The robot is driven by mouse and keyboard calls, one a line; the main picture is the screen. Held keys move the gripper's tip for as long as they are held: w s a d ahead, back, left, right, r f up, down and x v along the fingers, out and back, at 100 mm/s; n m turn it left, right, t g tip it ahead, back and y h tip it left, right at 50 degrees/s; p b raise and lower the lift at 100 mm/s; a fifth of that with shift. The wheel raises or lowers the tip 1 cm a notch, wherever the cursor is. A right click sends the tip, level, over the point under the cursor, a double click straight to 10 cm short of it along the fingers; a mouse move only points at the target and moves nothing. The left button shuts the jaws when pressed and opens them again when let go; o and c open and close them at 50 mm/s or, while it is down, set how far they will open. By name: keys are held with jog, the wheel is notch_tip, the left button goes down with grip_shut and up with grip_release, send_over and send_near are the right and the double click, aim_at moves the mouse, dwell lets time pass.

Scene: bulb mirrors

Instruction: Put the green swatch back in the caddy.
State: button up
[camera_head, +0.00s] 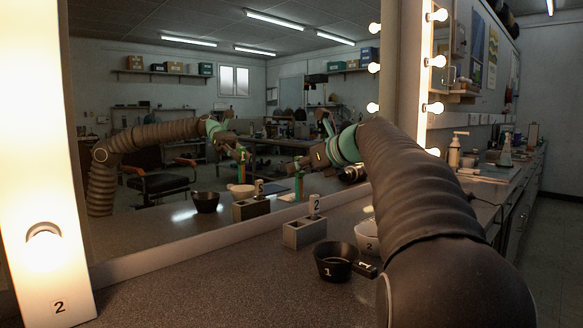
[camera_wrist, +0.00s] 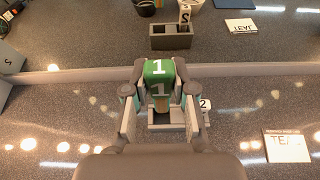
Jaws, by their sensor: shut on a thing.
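The green swatch (camera_head: 299,186), marked 1, is held upright in my gripper (camera_head: 306,164) in the head view. In the wrist view my gripper (camera_wrist: 160,112) is shut on the green swatch (camera_wrist: 158,70), with a finger on each side. The grey caddy (camera_head: 297,240) stands on the counter below, near the mirror's foot. A pale swatch marked 2 (camera_head: 315,205) stands in its right part. The caddy (camera_wrist: 155,127) lies beyond and below the swatch in the wrist view, partly hidden by it. The swatch's lower end appears above the caddy, apart from it.
A dark bowl marked 1 (camera_head: 334,263) and a white bowl marked 2 (camera_head: 367,240) stand right of the caddy. The mirror (camera_head: 150,210) behind repeats the arm, caddy and swatch. A card reading TEAL (camera_wrist: 287,146) lies on the counter. The front left counter is clear.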

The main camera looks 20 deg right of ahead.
jog(key=shift+w+a+f+b, duration=0.15)
jog(key=shift+f+b, duration=0.2)
jog(key=shift+f, duration=0.35)
jog(key=shift+a+f+b, duration=0.1)
jog(key=shift+f+b, duration=0.25)
jog(key=shift+f, duration=0.3)
jog(key=shift+f+b, duration=2.25)
jog(key=shift+f, duration=1.6)
jog(key=o, duration=1.4)
jog(key=p+v, duration=0.2)
jog(key=v, duration=0.5)
